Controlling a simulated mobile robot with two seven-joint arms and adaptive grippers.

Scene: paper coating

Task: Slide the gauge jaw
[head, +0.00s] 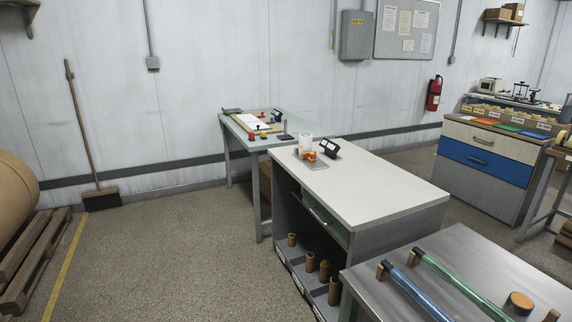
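No gauge jaw can be made out at this distance. On the near white-topped bench (385,185), a small black device with a pale face (330,148) stands near the far left end. Beside it is a small orange item (308,155) on a grey plate (318,165), with a white cylinder (306,143) just behind. Another small dark device (276,116) stands on the green-topped table (295,124) behind, near a white board (250,122) with red pieces. I cannot tell which of these is the gauge. Neither of my grippers is in view.
A metal-topped table (470,265) with blue and green rods is at the lower right. A drawer cabinet (484,165) stands at the right. A broom (85,140) leans on the wall, and a large roll (18,200) lies at the left. The floor at left centre is clear.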

